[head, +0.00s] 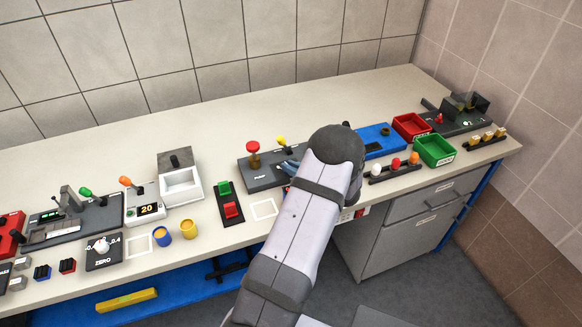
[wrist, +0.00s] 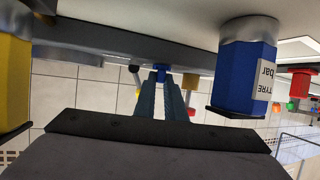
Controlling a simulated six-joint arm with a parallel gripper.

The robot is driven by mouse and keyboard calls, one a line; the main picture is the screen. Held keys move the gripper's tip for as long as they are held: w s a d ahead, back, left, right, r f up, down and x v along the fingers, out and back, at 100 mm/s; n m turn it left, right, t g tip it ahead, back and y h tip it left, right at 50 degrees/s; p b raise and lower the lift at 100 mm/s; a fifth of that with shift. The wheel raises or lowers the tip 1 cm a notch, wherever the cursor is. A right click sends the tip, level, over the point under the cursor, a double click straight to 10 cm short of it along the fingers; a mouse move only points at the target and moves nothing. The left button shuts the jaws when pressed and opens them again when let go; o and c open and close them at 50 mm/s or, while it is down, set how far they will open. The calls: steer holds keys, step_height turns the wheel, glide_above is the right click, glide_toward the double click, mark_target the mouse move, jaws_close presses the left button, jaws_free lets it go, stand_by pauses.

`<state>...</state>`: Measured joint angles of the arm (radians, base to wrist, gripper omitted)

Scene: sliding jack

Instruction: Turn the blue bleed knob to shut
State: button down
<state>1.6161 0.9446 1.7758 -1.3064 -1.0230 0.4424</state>
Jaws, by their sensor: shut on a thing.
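In the wrist view, the two fingers of my gripper (wrist: 167,92) reach up to a small blue knob (wrist: 160,69) under the edge of a dark grey panel and are closed on it. Their tips partly cover the knob, so its turn angle cannot be read. In the head view, my gripper (head: 288,168) is at the dark pump panel (head: 263,177), right of the red-topped pump handle (head: 253,154) and below the yellow lever (head: 282,141). My arm hides the right part of the panel, and I cannot make out the knob there.
A blue cylinder (wrist: 243,68) labelled with "bar" stands close right of the fingers in the wrist view, and a yellow cylinder (wrist: 14,82) is at the left edge. In the head view, red and green blocks (head: 227,199) sit left of my arm. A green bin (head: 434,151) is to the right.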

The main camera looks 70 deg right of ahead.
steer(key=c, duration=1.8)
jaws_free()
steer(key=shift+s, duration=0.1)
steer(key=shift+b+v, duration=1.05)
steer(key=shift+v, duration=2.55)
